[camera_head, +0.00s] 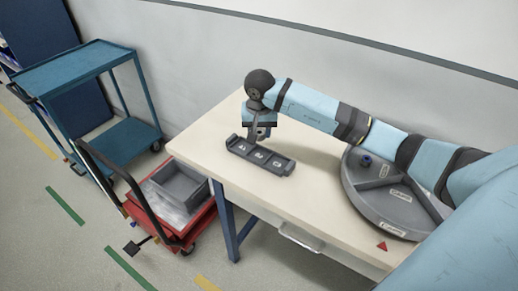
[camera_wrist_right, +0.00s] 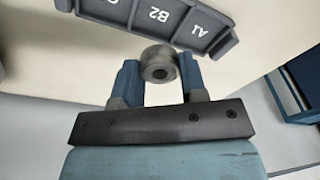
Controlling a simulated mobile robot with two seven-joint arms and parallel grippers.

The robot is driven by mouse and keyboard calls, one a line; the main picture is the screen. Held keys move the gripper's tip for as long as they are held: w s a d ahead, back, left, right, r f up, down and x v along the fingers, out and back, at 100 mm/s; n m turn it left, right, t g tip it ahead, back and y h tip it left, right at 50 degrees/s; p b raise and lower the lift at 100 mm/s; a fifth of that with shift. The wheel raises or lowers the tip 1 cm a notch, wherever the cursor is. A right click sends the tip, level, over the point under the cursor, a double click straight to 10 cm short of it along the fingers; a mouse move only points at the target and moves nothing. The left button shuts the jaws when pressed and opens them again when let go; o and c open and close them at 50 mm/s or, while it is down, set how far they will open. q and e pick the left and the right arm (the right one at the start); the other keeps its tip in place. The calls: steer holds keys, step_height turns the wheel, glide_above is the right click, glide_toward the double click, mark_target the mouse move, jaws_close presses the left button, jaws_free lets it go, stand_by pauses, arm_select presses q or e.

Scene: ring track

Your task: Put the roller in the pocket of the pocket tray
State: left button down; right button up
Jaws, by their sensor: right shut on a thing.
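The dark grey pocket tray (camera_head: 258,158) lies on the table, with several labelled pockets in a row. In the right wrist view the tray (camera_wrist_right: 205,42) crosses the top, with labels A1 and B2 readable and a third cut off. My right gripper (camera_head: 261,136) is over the tray's back left part in the head view. In the wrist view the right gripper (camera_wrist_right: 159,68) is shut on the grey roller (camera_wrist_right: 157,62), which has a dark centre hole. The roller appears just beside the tray's edge; its height above the table is unclear. My left gripper is out of view.
A round grey divided tray (camera_head: 353,195) stands at the table's right, with a small dark blue thing (camera_head: 366,160) in it. The pale table (camera_head: 210,140) is clear left of the pocket tray. A red cart (camera_head: 204,222) with a grey bin (camera_head: 183,187) and a blue trolley (camera_head: 75,67) stand left.

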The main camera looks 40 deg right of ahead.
mark_target(259, 157)
step_height(259, 157, down, 8)
steer(key=shift+r, duration=0.2)
steer(key=shift+f, duration=0.15)
steer(key=shift+s+a+f+b, duration=0.15)
steer(key=shift+s+f+b, duration=0.2)
steer(key=shift+f+b, duration=0.25)
steer(key=o, duration=0.9)
steer(key=shift+o, duration=0.3)
steer(key=shift+a+r+p, duration=0.15)
steer(key=shift+r+p, duration=0.45)
steer(key=shift+p, duration=0.1)
step_height(259, 157, up, 11)
steer(key=shift+s+a+r, duration=0.1)
steer(key=shift+s, duration=0.05)
steer(key=shift+s+r, duration=0.1)
steer(key=shift+r, duration=0.4)
